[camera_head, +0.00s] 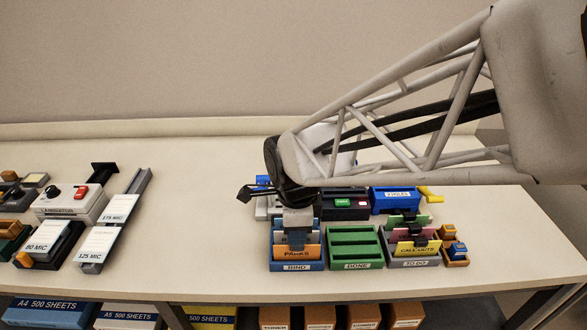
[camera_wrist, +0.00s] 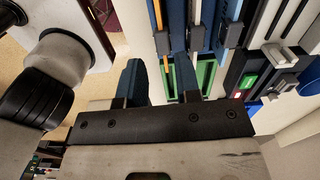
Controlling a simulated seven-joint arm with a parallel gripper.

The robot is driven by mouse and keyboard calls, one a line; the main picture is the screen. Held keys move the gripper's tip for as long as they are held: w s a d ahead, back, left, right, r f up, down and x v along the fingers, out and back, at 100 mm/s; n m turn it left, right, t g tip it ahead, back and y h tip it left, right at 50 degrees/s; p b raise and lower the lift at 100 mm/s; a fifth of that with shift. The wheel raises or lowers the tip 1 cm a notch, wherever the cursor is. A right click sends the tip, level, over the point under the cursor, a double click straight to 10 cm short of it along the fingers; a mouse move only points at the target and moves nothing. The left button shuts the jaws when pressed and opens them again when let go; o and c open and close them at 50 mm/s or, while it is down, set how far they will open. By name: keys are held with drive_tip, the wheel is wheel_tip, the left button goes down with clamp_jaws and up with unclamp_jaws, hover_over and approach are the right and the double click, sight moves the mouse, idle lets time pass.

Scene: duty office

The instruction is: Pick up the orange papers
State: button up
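In the wrist view an orange edge (camera_wrist: 170,75) shows as a thin strip beside a black clip. My gripper (camera_head: 297,222) is over the BIND tray, and the arm hides part of the papers' back. In the wrist view its two dark blue fingers (camera_wrist: 158,80) are apart, with the orange edge between them. Whether they touch it cannot be told.
The green DONE tray (camera_head: 354,263) is empty and stands right of the BIND tray. The grey TO DO tray (camera_head: 413,263) holds several coloured papers. A black device (camera_head: 345,207) and a blue box (camera_head: 392,199) stand behind.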

sight(295, 249)
drive_tip(key=shift+a+f, duration=0.2)
drive_tip(key=shift+a, duration=0.05)
drive_tip(key=shift+f, duration=1.3)
drive_tip(key=shift+w+d+f, duration=0.15)
drive_tip(key=shift+f, duration=2.45)
drive_tip(key=shift+c, duration=0.2)
clamp_jaws()
